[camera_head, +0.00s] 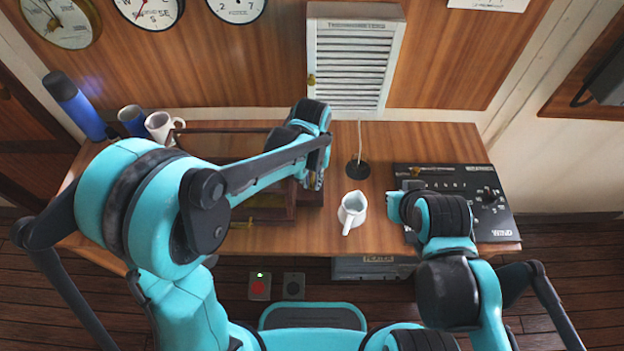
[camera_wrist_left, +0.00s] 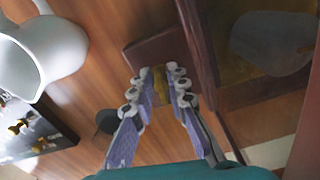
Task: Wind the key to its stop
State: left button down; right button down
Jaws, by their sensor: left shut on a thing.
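In the left wrist view the two fingers of my left gripper (camera_wrist_left: 160,88) are closed on a small brass piece, which looks like the key (camera_wrist_left: 159,74). It stands over a small dark-wood block beside a dark wooden case (camera_wrist_left: 192,40). In the head view my left gripper (camera_head: 317,180) reaches down at the right end of the wooden case (camera_head: 291,205), and the key is hidden there. The key's turn angle and its stop cannot be made out. My right arm is bent over the desk's right part; its fingers do not show.
A white jug (camera_head: 352,209) stands just right of the case. A cable grommet (camera_head: 357,169) lies behind it. A black control panel (camera_head: 489,218) is at the right. A blue bottle (camera_head: 75,105), a blue mug (camera_head: 132,120) and a white mug (camera_head: 160,126) stand at the back left.

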aim_at(312, 180)
pick_arm(q)
jog(key=c, duration=1.5)
grip_release()
notch_tip(312, 180, up, 12)
jog(key=shift+r, duration=0.1)
